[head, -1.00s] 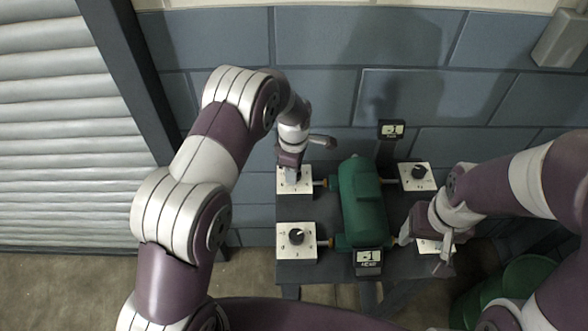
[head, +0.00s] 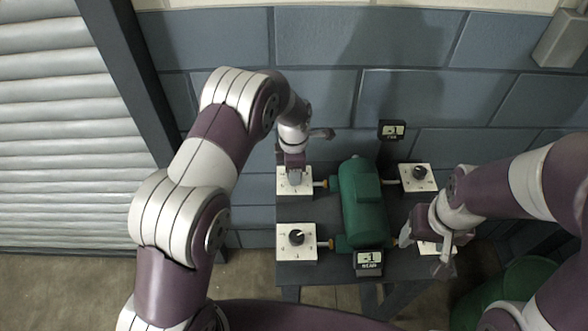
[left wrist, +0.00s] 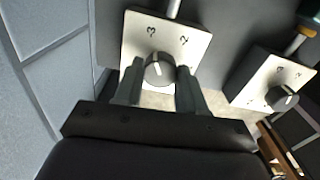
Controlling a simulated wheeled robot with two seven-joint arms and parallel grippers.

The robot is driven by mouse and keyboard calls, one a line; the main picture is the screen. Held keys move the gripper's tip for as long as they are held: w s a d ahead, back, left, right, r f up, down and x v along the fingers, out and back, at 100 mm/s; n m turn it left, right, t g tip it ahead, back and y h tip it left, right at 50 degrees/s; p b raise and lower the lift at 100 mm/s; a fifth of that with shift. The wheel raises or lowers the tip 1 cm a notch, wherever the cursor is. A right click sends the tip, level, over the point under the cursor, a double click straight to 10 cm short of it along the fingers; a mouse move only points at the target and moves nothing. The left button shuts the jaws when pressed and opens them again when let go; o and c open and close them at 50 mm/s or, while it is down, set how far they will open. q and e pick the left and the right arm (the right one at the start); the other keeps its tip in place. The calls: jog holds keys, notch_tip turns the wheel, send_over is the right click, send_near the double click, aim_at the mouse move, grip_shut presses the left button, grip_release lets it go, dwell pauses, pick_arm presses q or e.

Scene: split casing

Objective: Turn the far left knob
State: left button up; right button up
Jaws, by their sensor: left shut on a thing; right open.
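The far left knob (left wrist: 159,70) is a dark round knob with a pale pointer line, on a white numbered plate (head: 284,186). In the left wrist view it sits between the two fingers of my left gripper (left wrist: 158,88), which is shut on it. In the head view my left gripper (head: 294,177) comes down over this plate and hides the knob. My right gripper (head: 426,245) is open at the near right plate (head: 427,248) and covers most of it, including any knob there.
A green cylindrical casing (head: 362,205) stands mid-table (head: 330,270), with small displays reading -1 behind (head: 392,130) and in front (head: 369,260). The near left knob (head: 297,237) and far right knob (head: 419,173) are uncovered. A block wall is close behind.

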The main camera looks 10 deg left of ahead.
pick_arm(q)
jog(key=shift+w+r, duration=0.15)
jog(key=o, duration=1)
jog(key=shift+o, duration=0.4)
notch_tip(320, 180, up, 13)
jog(key=shift+f, duration=0.2)
